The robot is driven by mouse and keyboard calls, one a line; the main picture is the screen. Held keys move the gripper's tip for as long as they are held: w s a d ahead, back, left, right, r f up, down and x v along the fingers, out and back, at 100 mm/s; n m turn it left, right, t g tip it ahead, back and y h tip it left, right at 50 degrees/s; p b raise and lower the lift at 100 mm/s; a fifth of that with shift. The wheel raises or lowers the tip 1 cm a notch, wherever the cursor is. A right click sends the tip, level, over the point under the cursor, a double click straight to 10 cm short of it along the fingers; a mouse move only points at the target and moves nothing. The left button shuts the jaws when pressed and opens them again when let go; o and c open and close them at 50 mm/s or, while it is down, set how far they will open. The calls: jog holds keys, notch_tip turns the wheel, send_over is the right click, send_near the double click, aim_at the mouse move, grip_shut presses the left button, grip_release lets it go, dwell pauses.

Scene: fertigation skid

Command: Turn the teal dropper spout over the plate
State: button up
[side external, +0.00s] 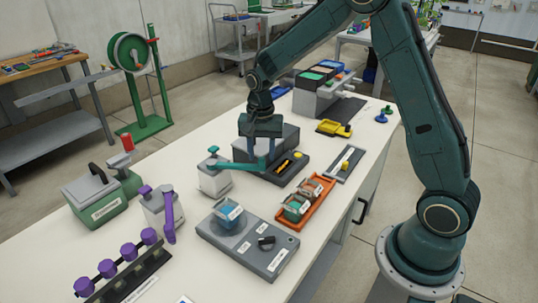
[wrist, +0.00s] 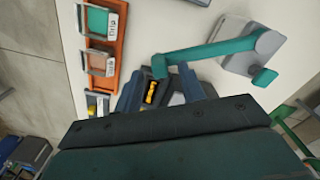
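The teal dropper spout (side external: 241,165) reaches right from the top of a grey-white bottle (side external: 214,180). In the wrist view the spout (wrist: 205,50) ends in a bent tip close to my fingertips. My gripper (side external: 263,162) points down at this free end, and its fingers (wrist: 161,72) look open, one on each side of the tip. Whether either finger touches the spout I cannot tell. The grey plate-bearing unit (side external: 270,262) lies in front of the bottle, with a clear blue container (side external: 229,213) standing on it. The plate under the container is mostly hidden.
A dark unit with a yellow display (side external: 290,165) sits just behind the spout's end. An orange tray (side external: 318,203) with labelled containers stands to the right. A bottle with a purple spout (side external: 168,220) and a purple-knobbed rack (side external: 125,262) are at left front.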

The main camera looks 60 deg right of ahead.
jog(key=shift+f, duration=0.5)
grip_shut()
